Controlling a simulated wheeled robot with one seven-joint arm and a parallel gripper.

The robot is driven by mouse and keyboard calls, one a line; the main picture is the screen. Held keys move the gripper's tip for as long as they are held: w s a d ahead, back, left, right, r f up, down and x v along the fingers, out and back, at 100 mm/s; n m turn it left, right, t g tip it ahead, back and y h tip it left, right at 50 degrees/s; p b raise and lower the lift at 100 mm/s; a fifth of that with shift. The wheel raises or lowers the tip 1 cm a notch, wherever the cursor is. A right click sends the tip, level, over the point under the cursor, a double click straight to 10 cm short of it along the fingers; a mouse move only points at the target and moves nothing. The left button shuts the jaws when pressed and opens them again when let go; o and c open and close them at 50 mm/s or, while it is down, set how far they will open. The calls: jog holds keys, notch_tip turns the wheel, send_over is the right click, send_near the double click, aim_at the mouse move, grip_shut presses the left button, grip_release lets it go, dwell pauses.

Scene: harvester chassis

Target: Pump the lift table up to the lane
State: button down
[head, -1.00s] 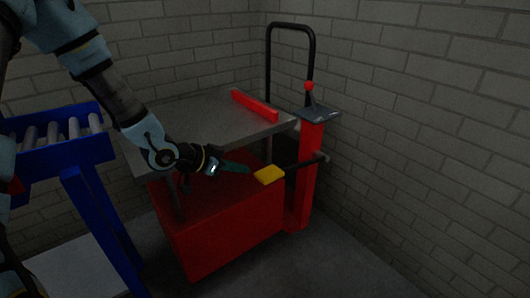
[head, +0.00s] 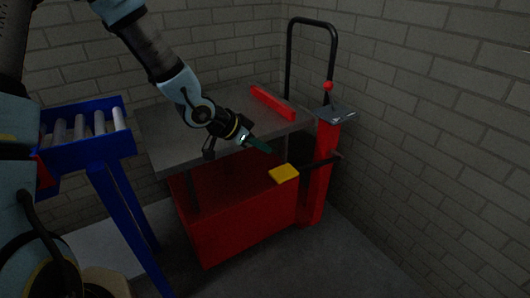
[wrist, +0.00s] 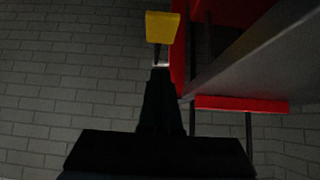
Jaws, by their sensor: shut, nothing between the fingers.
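The lift table has a grey top (head: 190,120) over a red base (head: 235,225), with a visible gap between them. Its yellow foot pedal (head: 284,173) sticks out on a dark bar from the red post (head: 320,175) at the right end. My gripper (head: 262,146) is shut and empty, pointing down to the right, above and left of the pedal and apart from it. In the wrist view the yellow pedal (wrist: 161,28) shows beyond my shut fingertips (wrist: 160,75). The lane, a blue roller conveyor (head: 85,155), stands left of the table.
A red stop bar (head: 272,103) lies along the tabletop's far right edge. A red-knobbed lever (head: 328,87) tops the post, with a black push handle (head: 312,22) behind. Brick walls close in the back and right. Bare floor (head: 330,260) lies in front.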

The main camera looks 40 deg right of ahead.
jog(key=b, duration=0.1)
send_over(285, 171)
jog(key=a, duration=0.3)
notch_tip(285, 171, down, 5)
jog(key=shift+f, duration=0.15)
notch_tip(285, 171, down, 2)
jog(key=shift+w+d+f, duration=0.1)
jog(key=shift+d+f, duration=0.05)
jog(key=shift+f, duration=0.95)
jog(key=shift+f, duration=0.1)
